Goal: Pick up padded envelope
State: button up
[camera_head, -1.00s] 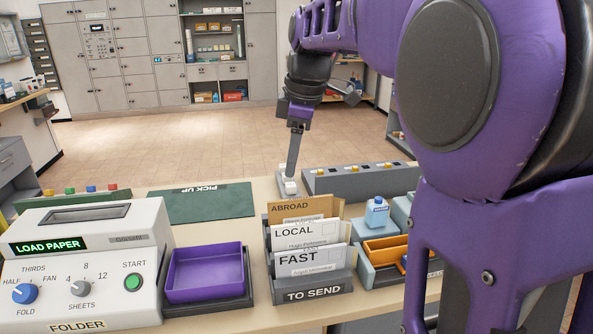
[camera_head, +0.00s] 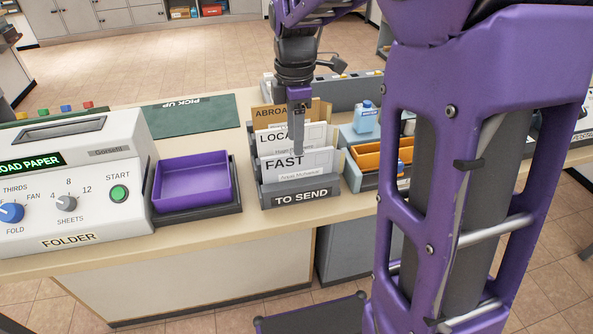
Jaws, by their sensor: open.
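My gripper (camera_head: 298,148) points down over the dark sorter marked TO SEND (camera_head: 301,197). Seen edge-on as a grey bar, it overlaps the white LOCAL (camera_head: 272,138) and FAST (camera_head: 285,163) pieces in the picture. It is open, and nothing shows held in it. I cannot tell whether it touches them. A brown piece marked ABROAD (camera_head: 268,113) stands at the back of the sorter, partly hidden by the white ones. I cannot identify any piece for certain as the padded envelope.
A purple tray (camera_head: 192,181) and a white folder machine (camera_head: 75,190) stand left of the sorter. A blue bottle (camera_head: 366,117) and orange tray (camera_head: 380,157) stand to its right. The green PICK UP mat (camera_head: 190,115) is bare.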

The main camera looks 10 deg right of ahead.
jog(key=b, duration=0.1)
send_over(298, 171)
jog(key=f, duration=0.5)
jog(key=shift+w+f, duration=0.1)
jog(key=shift+w, duration=0.2)
jog(key=shift+c, duration=0.3)
grip_shut()
dwell(0.6)
